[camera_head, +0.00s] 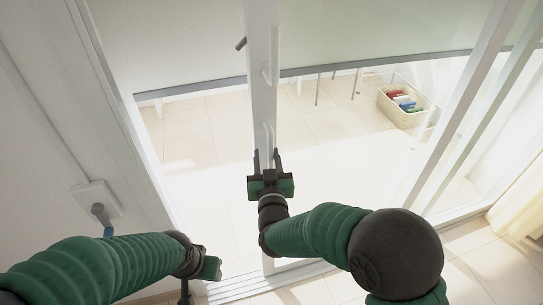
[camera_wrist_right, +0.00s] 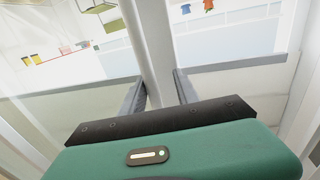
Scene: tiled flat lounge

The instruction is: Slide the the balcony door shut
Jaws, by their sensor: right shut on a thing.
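The balcony door (camera_head: 260,100) has a white upright edge frame in the middle of the head view, apart from the left jamb (camera_head: 112,92). Balcony floor shows between them. A slim white handle (camera_head: 268,134) stands on this upright. My right gripper (camera_head: 266,160) is shut on the handle, one finger on each side. In the right wrist view the white upright (camera_wrist_right: 152,45) runs up between the two grey fingers; the grip itself is partly hidden by the gripper body. My left gripper (camera_head: 203,268) hangs low at the left, away from the door handle; its fingers are unclear.
A socket with a plug (camera_head: 97,205) sits on the left wall. A crate (camera_head: 411,119) of coloured things stands on the balcony floor. A blind (camera_head: 190,45) covers the upper part. A pale curtain (camera_head: 520,207) hangs at the right edge.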

